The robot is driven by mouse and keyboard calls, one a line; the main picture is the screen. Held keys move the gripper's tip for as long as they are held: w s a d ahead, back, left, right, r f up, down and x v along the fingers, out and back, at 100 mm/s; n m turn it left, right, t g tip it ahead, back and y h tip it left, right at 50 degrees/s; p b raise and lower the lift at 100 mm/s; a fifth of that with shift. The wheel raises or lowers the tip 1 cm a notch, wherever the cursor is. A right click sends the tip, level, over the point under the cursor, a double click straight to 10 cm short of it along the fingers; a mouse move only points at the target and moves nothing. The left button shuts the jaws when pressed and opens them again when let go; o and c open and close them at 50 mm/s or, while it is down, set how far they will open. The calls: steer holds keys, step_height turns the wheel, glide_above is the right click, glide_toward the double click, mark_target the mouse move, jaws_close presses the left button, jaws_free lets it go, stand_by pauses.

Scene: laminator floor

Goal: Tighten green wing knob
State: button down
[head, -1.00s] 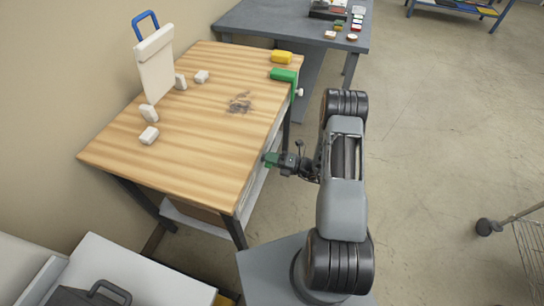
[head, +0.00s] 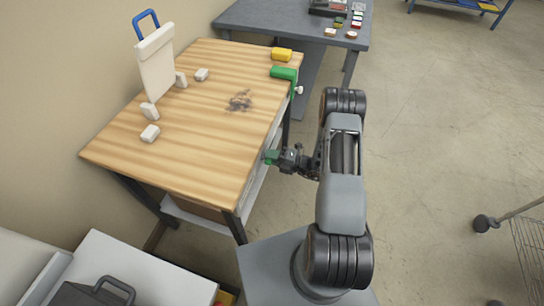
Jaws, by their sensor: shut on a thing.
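The green wing knob (head: 271,157) shows as a small green piece at the right edge of the wooden workbench, at the tip of my gripper. My gripper (head: 280,159) reaches left to it from my arm and is shut on it. The jaws and the far side of the knob are too small and partly hidden to make out in detail.
On the wooden bench (head: 190,135) stand a cream panel (head: 155,65) with a blue handle (head: 146,20), several pale blocks, a yellow block (head: 282,55) and a green clamp (head: 284,73) at the right edge. A grey table (head: 290,20) stands behind. Floor at right is open; a cart (head: 525,230) stands far right.

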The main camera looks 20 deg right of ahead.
steer(key=c, duration=1.1)
jaws_free()
steer(key=shift+a, duration=0.1)
steer(key=b+v, duration=0.1)
steer(key=v, duration=1.3)
